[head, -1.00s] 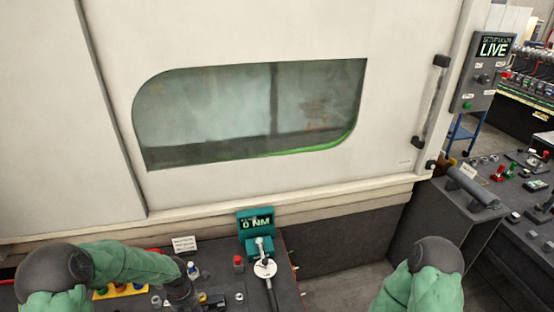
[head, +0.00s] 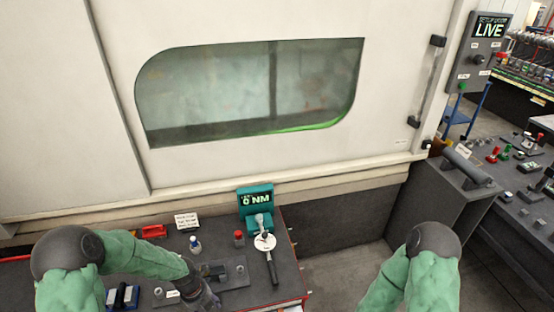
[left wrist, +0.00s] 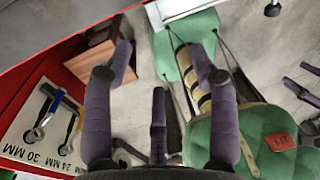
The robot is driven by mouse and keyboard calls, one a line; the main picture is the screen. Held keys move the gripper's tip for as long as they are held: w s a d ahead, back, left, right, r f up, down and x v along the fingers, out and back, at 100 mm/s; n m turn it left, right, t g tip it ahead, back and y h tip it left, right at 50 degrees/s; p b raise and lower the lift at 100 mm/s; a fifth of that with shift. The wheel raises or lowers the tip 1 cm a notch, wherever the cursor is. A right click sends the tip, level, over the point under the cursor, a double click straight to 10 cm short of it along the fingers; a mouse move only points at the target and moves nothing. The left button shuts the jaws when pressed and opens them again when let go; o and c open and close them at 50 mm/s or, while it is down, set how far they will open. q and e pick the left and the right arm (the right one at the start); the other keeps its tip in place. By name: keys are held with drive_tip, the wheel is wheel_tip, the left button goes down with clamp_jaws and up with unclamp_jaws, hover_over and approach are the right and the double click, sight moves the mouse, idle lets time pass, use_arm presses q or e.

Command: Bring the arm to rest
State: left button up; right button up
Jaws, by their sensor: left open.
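My left arm (head: 140,258) comes in from the left in the head view, bent over the dark bench, with its dark wrist at the bottom edge and its fingertips out of sight. In the left wrist view my left gripper (left wrist: 158,62) has its purple fingers spread wide, with nothing between them. It hangs over grey floor, beside a red bench edge. My right arm (head: 415,275) is bent at the lower right of the head view, its gripper out of frame. Dark purple fingers at the right edge of the left wrist view look like my right gripper (left wrist: 304,88); its opening is unclear.
A teal display (head: 256,199) reading 0 NM stands on the bench with a round-headed tool (head: 265,242) before it. A large white machine door (head: 110,100) fills the back. Wrenches (left wrist: 45,115) lie on a labelled board. A grey side console (head: 480,190) stands right.

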use_arm(q)
drive_tip(key=s+d+f+n+h+b, duration=0.1)
drive_tip(key=s+d+f+n+b, duration=0.2)
drive_tip(key=n, duration=1.4)
drive_tip(key=s+d+f+n+h+b, duration=0.1)
drive_tip(key=s+d+f+n+b, duration=0.2)
drive_tip(key=s+d+f+n, duration=0.7)
wheel_tip(320, 180, down, 2)
drive_tip(key=s+n, duration=0.1)
drive_tip(key=n, duration=0.6)
drive_tip(key=shift+s+h, duration=0.3)
drive_tip(key=shift+s, duration=0.05)
